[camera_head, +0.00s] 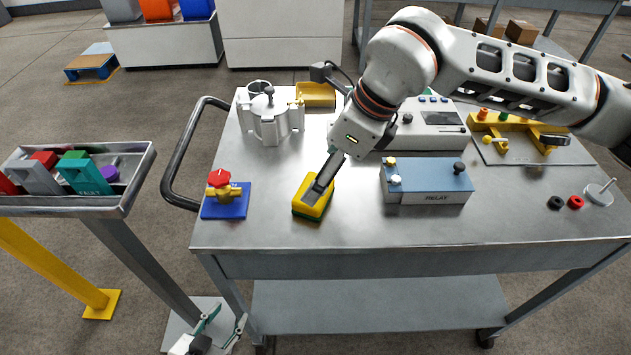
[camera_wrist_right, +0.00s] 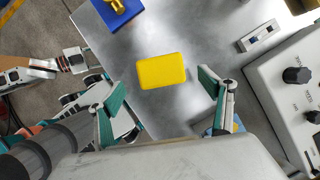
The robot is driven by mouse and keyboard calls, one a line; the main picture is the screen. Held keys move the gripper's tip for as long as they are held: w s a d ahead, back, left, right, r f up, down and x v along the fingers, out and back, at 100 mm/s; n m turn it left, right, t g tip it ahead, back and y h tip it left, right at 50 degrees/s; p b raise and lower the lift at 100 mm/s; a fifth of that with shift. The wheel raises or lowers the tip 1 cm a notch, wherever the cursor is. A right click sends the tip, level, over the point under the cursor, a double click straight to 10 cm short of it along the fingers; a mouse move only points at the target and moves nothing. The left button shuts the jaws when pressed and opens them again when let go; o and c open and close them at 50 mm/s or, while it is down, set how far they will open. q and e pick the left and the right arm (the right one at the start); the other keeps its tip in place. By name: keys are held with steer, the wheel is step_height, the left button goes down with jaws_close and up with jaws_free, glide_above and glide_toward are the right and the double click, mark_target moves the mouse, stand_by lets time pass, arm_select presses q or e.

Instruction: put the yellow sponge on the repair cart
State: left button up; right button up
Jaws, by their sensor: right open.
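The yellow sponge (camera_head: 312,211), with a green underside, lies on the metal top of the repair cart (camera_head: 350,232), between the blue valve block and the relay box. My right gripper (camera_head: 320,188) points down over the sponge and partly hides it in the head view. In the right wrist view, the sponge (camera_wrist_right: 161,71) shows between the two spread fingers of my right gripper (camera_wrist_right: 163,80), with gaps on both sides. My left gripper (camera_head: 229,315) is low at the bottom left, beside the cart, with its teal-lined fingers apart and empty.
The blue block with a red-handled valve (camera_head: 222,190) stands left of the sponge. The relay box (camera_head: 427,181) stands right. A white canister (camera_head: 270,118) is behind. The cart's front strip is mostly clear.

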steer(key=v, duration=0.5)
steer(key=shift+r, duration=0.25)
steer(key=shift+s, duration=0.1)
